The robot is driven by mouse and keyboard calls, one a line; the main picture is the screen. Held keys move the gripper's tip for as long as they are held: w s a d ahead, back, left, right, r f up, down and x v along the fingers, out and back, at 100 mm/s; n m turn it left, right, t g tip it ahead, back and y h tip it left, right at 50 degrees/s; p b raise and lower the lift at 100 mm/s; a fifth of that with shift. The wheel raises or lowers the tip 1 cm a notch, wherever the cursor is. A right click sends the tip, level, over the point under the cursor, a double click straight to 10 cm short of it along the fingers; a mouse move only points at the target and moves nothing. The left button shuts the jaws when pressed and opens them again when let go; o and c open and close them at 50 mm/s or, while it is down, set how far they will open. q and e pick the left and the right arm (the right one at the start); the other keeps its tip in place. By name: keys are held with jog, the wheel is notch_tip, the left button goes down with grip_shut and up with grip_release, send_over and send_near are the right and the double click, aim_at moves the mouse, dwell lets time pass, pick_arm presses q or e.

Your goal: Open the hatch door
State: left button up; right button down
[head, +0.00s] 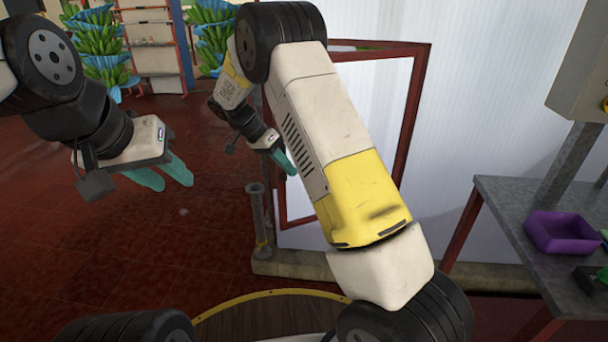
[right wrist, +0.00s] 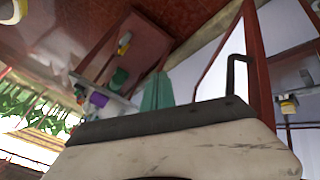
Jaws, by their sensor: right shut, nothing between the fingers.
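The hatch door, a white panel in a red frame (head: 412,95), stands behind my right arm in the head view, which hides much of it. In the right wrist view a dark bar handle (right wrist: 232,75) is beside a red upright (right wrist: 257,60). My right gripper (head: 287,163) is shut and empty near the door's left side; its teal fingers (right wrist: 157,92) show together, apart from the handle. I cannot tell whether the door is ajar. My left gripper (head: 175,182) is open and empty at the left, over the red floor, away from the door.
A grey table (head: 500,205) with a purple bin (head: 562,232) stands at the right. A short metal post (head: 259,215) rises from a low curb (head: 295,264) near the door. Hanging green bunches (head: 100,50) and a shelf rack (head: 155,45) are at the back left. Red floor lies clear at left.

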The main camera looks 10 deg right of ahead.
jog(key=s+d+f, duration=0.4)
jog(key=d+f, duration=0.3)
jog(key=d, duration=0.1)
jog(key=shift+d+f, duration=0.15)
jog(key=shift+f, duration=0.2)
jog(key=shift+s, duration=0.1)
dwell(1.4)
